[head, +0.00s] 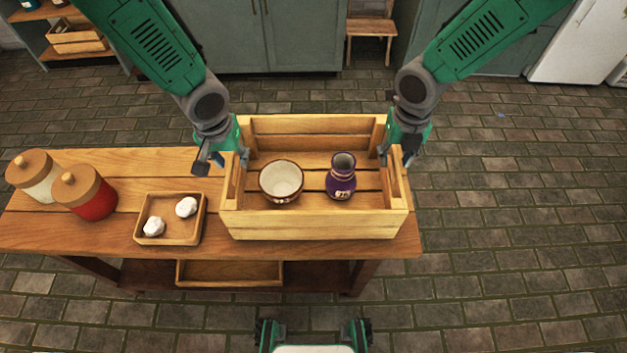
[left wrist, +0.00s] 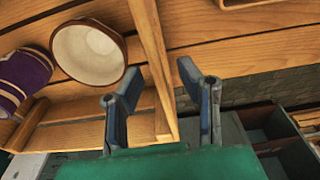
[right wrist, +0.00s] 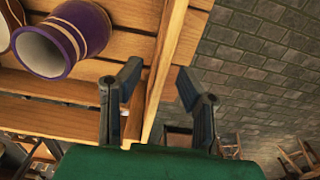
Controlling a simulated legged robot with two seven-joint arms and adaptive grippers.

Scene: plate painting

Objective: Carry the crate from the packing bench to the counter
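The wooden crate (head: 315,224) stands on the packing bench (head: 60,235), near its right end. A white bowl with a dark rim (head: 281,181) and a purple vase (head: 341,178) stand inside it. My left gripper (head: 223,160) is at the crate's left end wall. In the left wrist view its open fingers (left wrist: 156,80) straddle that wall (left wrist: 150,45), with gaps visible. My right gripper (head: 396,156) is at the right end wall. In the right wrist view its open fingers (right wrist: 158,80) straddle that wall (right wrist: 170,45), also with gaps.
A small wooden tray (head: 200,225) with two white lumps lies left of the crate. A red jar (head: 95,205) and a white jar (head: 45,190) stand at the bench's left. Grey-green cabinets (head: 300,40) and a wooden chair (head: 371,27) are at the back. Brick floor (head: 520,200) is clear on the right.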

